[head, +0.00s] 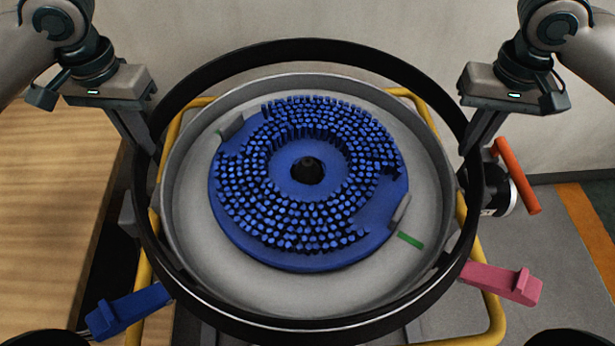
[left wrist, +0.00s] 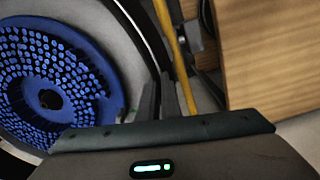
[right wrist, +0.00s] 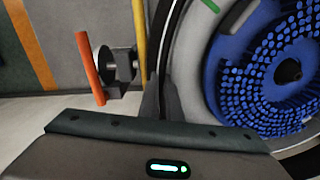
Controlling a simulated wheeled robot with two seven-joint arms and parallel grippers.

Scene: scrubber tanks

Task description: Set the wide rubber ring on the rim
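The wide black rubber ring (head: 330,50) is held roughly level between my two grippers. It surrounds the round grey tank's rim (head: 330,82) in the head view. At the back a gap shows between ring and rim, so the ring looks raised there; at the front it overlaps the rim and I cannot tell whether they touch. My left gripper (head: 150,148) is shut on the ring's left side, and its fingers show in the left wrist view (left wrist: 150,100). My right gripper (head: 468,148) is shut on its right side, with fingers in the right wrist view (right wrist: 160,100).
A blue bristled disc brush (head: 245,225) lies inside the tank. A blue latch (head: 130,310) and a pink latch (head: 505,282) stick out at the front. An orange handle (head: 518,175) stands at right. A yellow tube frame (head: 490,310) surrounds the tank; a wooden surface (head: 50,190) is at left.

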